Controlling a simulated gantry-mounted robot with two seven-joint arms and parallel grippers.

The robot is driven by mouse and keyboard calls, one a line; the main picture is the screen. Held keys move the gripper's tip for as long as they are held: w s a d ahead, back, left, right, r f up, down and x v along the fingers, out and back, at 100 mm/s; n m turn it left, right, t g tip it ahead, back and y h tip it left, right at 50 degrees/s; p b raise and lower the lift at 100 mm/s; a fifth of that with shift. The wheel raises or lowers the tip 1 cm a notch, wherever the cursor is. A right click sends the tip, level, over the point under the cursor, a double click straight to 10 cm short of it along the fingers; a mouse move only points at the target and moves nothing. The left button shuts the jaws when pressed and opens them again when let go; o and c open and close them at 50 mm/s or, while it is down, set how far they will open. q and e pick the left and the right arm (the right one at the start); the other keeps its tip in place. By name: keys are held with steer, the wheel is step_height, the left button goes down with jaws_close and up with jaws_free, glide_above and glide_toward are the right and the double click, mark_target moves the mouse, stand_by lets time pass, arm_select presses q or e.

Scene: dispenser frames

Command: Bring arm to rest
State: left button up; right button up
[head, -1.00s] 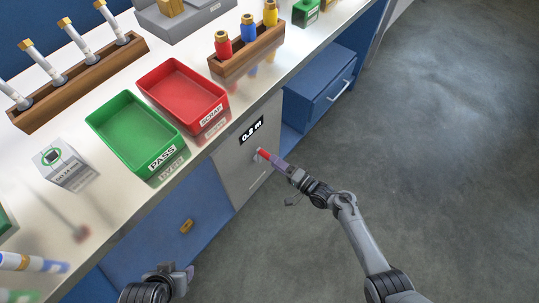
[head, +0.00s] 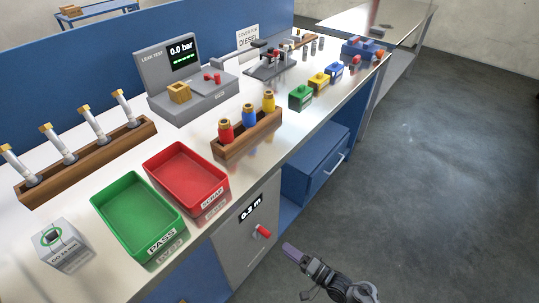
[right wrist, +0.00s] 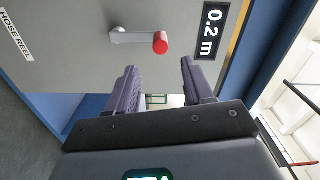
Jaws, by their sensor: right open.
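My right gripper (head: 292,250) is in front of the grey cabinet panel, low in the head view. In the right wrist view its two purple fingers (right wrist: 160,85) stand apart with nothing between them. The panel carries a crank with a red knob (head: 264,231), which also shows in the right wrist view (right wrist: 160,42) beyond the fingertips. The gripper is clear of the knob. A display reading 0.2 m (head: 251,209) is above the knob in the head view. A hose reel label (right wrist: 15,35) is on the panel. My left gripper is out of view.
On the bench stand a green PASS tray (head: 180,249), a red SCRAP tray (head: 222,197), a wooden rack of colored bottles (head: 240,148) and a leak tester (head: 165,65). A blue drawer unit (head: 318,165) is below the bench. The floor at right is clear.

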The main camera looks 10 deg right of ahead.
steer(key=s+a+r+n+g+h+p, duration=0.1)
steer(key=s+a+r+p, duration=0.1)
steer(key=s+p, duration=0.35)
steer(key=s+a+r+n+g+h+p, duration=0.1)
steer(key=s+r+p, duration=0.15)
steer(key=s, duration=0.55)
steer(key=s+d+r+n+g+h+p, duration=0.2)
steer(key=s+d+r+n+g+h, duration=0.3)
steer(key=r, duration=0.4)
steer(key=s+d+r+n+g+h+p, duration=0.2)
steer(key=s+d+r+n+g+h, duration=0.15)
steer(key=s+r, duration=0.5)
step_height(320, 180, up, 39)
steer(key=w+p, duration=0.1)
steer(key=p, duration=3.7)
steer(key=shift+w+d+r+h, duration=0.15)
steer(key=shift+w+d+h, duration=0.15)
steer(key=shift+d+h, duration=0.05)
steer(key=shift+m, duration=0.25)
steer(key=shift+d, duration=0.1)
